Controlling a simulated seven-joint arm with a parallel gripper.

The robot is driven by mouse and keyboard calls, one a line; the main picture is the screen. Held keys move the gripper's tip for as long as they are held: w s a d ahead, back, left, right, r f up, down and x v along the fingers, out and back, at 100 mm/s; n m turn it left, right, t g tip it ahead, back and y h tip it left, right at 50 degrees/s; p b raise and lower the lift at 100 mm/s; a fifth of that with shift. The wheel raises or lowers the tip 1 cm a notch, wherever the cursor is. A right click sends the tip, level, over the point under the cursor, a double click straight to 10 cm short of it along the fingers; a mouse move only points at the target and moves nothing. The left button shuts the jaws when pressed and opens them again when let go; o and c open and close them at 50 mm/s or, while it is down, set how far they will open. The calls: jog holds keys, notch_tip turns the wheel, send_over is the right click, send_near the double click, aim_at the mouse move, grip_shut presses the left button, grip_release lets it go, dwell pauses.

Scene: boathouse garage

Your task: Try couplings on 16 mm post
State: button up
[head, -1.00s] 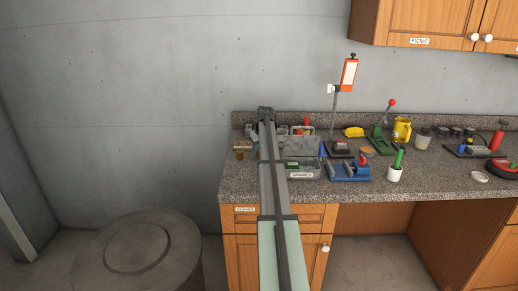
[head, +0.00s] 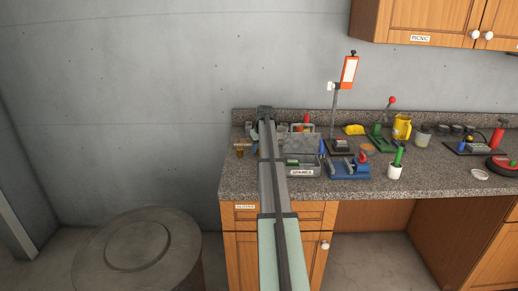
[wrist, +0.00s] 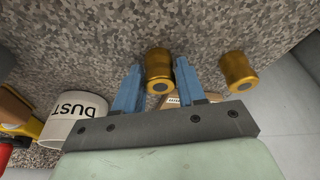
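Two brass-coloured couplings stand on the speckled counter (wrist: 70,45). In the wrist view one coupling (wrist: 158,66) is between my fingers and the other coupling (wrist: 238,68) stands apart to the right; each shows a dark grey round end. My gripper (wrist: 157,80) has blue fingers, one on each side of the first coupling, with narrow gaps showing, so it looks open around it. In the head view a brass coupling (head: 240,151) shows left of my arm; my fingers are small and mostly hidden there. I cannot pick out the 16 mm post.
A white cup marked DUST (wrist: 75,115) is left of my gripper in the wrist view. The front counter strip is clear.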

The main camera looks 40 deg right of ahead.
jog(key=o, duration=0.4)
jog(key=shift+r, duration=0.1)
jog(key=v, duration=1.3)
jog(key=shift+r, duration=0.35)
jog(key=shift+s, duration=0.1)
jog(key=shift+c, duration=0.4)
grip_shut()
dwell(0.6)
